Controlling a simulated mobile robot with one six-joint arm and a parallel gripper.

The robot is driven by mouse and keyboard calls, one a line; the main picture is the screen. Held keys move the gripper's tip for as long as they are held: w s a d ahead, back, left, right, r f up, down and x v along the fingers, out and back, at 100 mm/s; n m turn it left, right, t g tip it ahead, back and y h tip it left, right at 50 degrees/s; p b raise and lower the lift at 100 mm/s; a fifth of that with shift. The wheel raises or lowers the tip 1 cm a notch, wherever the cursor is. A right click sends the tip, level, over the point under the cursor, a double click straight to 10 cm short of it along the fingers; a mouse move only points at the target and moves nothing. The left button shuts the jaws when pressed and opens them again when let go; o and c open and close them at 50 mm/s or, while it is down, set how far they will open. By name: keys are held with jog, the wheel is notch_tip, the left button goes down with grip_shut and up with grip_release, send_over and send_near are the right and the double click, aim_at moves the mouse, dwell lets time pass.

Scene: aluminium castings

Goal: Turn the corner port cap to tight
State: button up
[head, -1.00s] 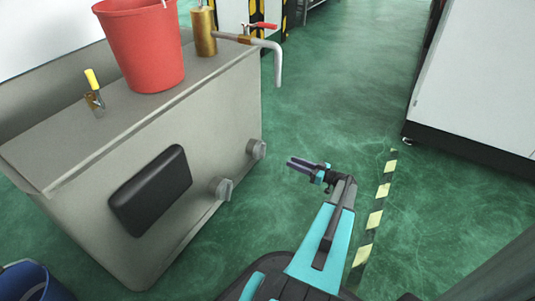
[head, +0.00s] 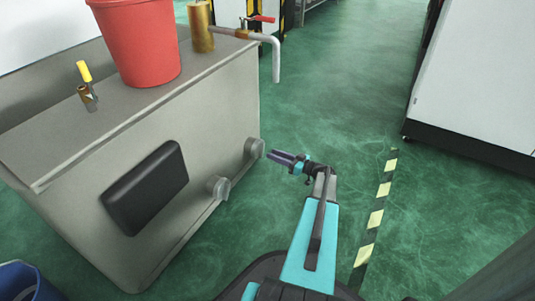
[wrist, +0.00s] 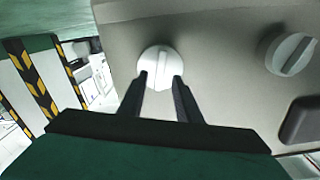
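The corner port cap (head: 254,147) is a round light-grey cap low on the tank's side, near its far corner. In the wrist view the cap (wrist: 158,62) faces me, its raised grip bar running nearly upright. My gripper (head: 272,155) is just right of the cap in the head view, fingers pointing at it. In the wrist view my gripper (wrist: 160,80) is open, its two dark fingertips apart over the cap's lower left and lower right. Whether they touch it I cannot tell. A second similar cap (head: 217,187) sits nearer; in the wrist view (wrist: 290,54) its bar is diagonal.
The grey tank (head: 222,115) carries a red bucket (head: 140,45), a yellow-handled tap (head: 86,82) and a brass fitting with a bent pipe (head: 276,55). A black panel (head: 146,188) is on its side. A blue bucket (head: 35,283) stands lower left.

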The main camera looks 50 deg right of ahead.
aim_at(260, 149)
jog(key=b+x, duration=0.1)
jog(key=x, duration=0.3)
jog(key=shift+w+a, duration=0.1)
jog(key=shift+w, duration=0.25)
